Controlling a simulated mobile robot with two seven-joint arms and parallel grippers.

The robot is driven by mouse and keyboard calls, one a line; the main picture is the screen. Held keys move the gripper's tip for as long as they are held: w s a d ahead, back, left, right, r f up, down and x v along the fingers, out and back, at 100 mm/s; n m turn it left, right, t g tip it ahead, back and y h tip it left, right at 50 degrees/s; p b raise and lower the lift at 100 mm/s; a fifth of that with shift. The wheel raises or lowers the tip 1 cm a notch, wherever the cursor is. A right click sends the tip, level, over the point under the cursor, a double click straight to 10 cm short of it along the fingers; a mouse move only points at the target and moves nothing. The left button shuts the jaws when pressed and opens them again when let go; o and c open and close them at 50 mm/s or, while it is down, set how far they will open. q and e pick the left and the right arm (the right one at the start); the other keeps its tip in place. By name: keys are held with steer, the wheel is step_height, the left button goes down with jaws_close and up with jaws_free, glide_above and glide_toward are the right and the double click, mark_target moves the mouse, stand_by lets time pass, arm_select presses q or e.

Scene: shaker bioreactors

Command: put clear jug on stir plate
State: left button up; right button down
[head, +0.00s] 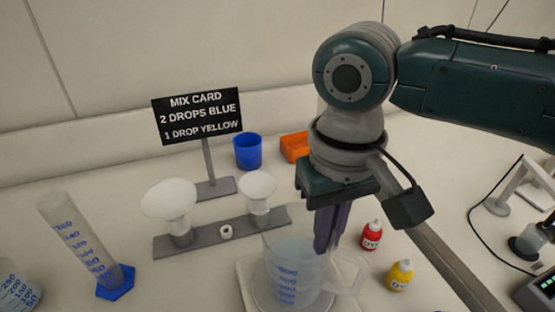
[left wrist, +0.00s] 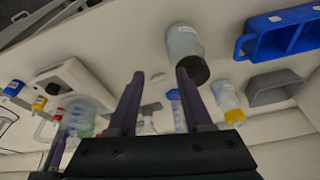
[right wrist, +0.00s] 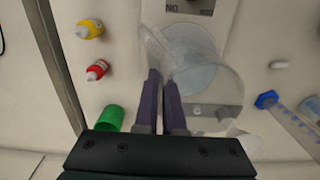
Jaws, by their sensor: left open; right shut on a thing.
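The clear jug (head: 290,268) with blue marks stands upright over the white stir plate (head: 246,290) in the head view. Whether its base touches the plate is hard to tell. My right gripper (head: 328,240) is shut on the jug at its upper edge, near the handle. In the right wrist view the jug (right wrist: 195,65) shows beside the fingers (right wrist: 162,100), with the stir plate (right wrist: 232,10) beneath it. My left gripper (left wrist: 158,100) is open and empty in the left wrist view, and is out of the head view.
Red (head: 371,235) and yellow (head: 400,275) dye bottles stand right of the jug. A funnel stand (head: 215,233) and measuring cylinder (head: 85,240) are left. A mix card (head: 198,115), blue cup (head: 247,151) and orange tray (head: 294,147) are behind. A dark-lidded bottle (left wrist: 184,45) is near my left gripper.

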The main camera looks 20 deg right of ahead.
steer(key=shift+f, duration=0.15)
steer(key=c, duration=1)
jaws_free()
step_height(320, 180, up, 12)
steer(key=shift+r+p, duration=0.2)
steer(key=shift+p, duration=0.2)
